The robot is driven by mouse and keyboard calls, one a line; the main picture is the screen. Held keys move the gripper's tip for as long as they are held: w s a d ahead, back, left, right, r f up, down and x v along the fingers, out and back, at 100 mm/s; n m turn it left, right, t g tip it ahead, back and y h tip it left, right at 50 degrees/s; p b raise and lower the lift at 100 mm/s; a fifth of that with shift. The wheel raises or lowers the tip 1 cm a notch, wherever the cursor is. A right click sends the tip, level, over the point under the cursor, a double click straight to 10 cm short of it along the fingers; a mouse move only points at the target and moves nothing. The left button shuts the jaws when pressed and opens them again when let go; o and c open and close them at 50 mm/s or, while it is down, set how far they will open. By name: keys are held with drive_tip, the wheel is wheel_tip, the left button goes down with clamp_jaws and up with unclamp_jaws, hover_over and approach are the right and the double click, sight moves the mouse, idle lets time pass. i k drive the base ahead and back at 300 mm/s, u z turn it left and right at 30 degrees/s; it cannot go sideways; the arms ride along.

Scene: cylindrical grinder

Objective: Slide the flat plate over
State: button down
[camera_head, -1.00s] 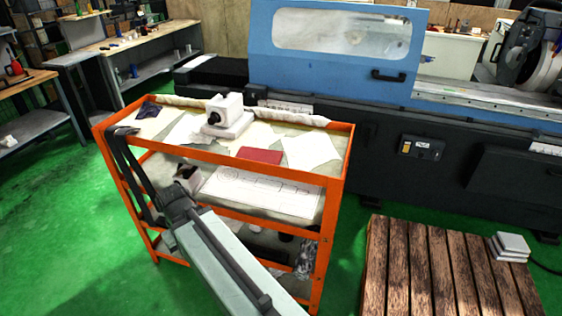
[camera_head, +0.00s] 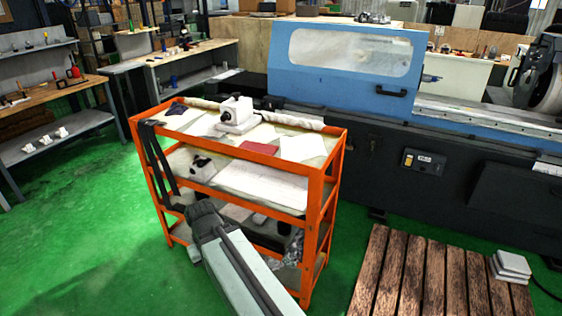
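The frames do not settle which thing is the flat plate. A flat dark red piece (camera_head: 260,148) lies on the top shelf of the orange cart (camera_head: 318,204), between pale sheets (camera_head: 303,147). The blue sliding cover (camera_head: 345,95) of the grinder, with a window and a black handle (camera_head: 391,93), stands behind the cart. My arm reaches up from the bottom of the picture. Its dark end (camera_head: 203,212) is in front of the cart's lower shelves, below the top shelf. The fingers cannot be made out, and I see nothing held.
A white block-like device (camera_head: 236,113) stands on the cart top. Dark straps (camera_head: 158,160) hang at its left corner. A wooden slatted platform (camera_head: 425,275) with a stack of white pads (camera_head: 511,266) is at the right. Green floor (camera_head: 90,235) is clear at the left.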

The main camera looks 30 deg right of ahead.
sight(269, 149)
drive_tip(key=z, duration=0.15)
drive_tip(key=i, duration=0.9)
drive_tip(key=u, duration=0.05)
